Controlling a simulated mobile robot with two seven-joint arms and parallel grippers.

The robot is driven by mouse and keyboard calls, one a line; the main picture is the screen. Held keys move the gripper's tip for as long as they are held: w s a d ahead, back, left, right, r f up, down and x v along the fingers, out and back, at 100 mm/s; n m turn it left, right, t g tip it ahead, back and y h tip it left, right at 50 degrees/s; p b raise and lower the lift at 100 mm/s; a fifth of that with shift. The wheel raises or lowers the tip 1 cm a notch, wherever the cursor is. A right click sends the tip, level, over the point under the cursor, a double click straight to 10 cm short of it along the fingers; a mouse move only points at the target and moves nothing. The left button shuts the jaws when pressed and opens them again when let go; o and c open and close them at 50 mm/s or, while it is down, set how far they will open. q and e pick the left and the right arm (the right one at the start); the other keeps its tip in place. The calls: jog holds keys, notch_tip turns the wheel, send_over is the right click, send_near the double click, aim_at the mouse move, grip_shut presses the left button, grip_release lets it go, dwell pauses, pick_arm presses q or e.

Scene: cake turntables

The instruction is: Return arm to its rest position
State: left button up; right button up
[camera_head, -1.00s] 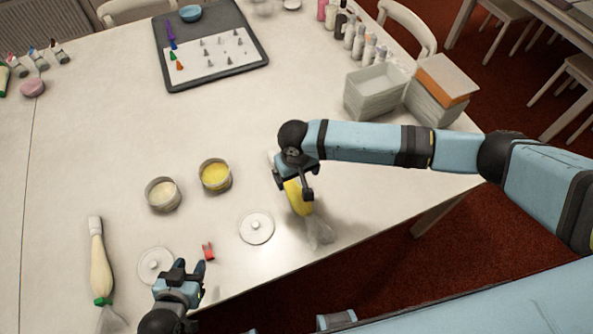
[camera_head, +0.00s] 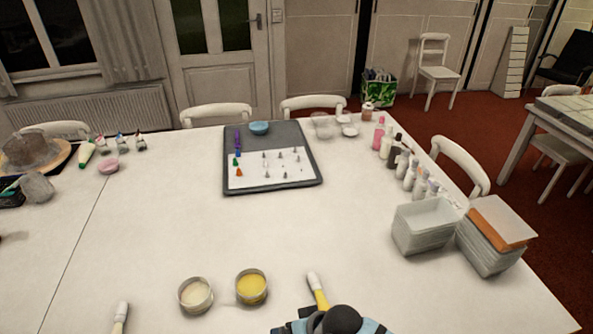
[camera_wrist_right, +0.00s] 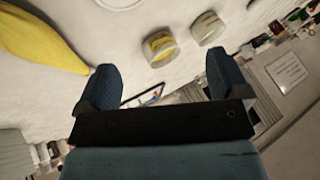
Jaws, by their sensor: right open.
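My right gripper shows at the bottom edge of the head view, partly cut off. In the right wrist view its two fingers (camera_wrist_right: 162,88) are wide apart with nothing between them. A yellow piping bag (camera_head: 318,290) lies on the table beside my right gripper in the head view. Its yellow body also shows at the upper left of the right wrist view (camera_wrist_right: 38,42), apart from the fingers. My left gripper is out of the head view.
The white table (camera_head: 160,220) is mostly clear in the middle. A cream tub (camera_head: 195,296) and a yellow tub (camera_head: 251,288) stand near its front. A grey tray (camera_head: 311,184) with nozzles lies farther back. Stacked containers (camera_head: 420,232), a box stack (camera_head: 490,255) and bottles (camera_head: 411,175) line the right side.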

jog(key=s+d+f+t+h, duration=0.1)
jog(key=s+d+t, duration=0.1)
jog(key=d, duration=0.4)
jog(key=s+d+f+t+h, duration=0.1)
jog(key=s+d+t, duration=0.2)
jog(key=s+d, duration=0.2)
jog(key=s+d+f+m+t+h, duration=0.1)
jog(key=s+d, duration=0.3)
jog(key=d, duration=0.5)
jog(key=shift+t, duration=0.9)
jog(key=shift+a+f, duration=0.1)
jog(key=shift+a, duration=0.1)
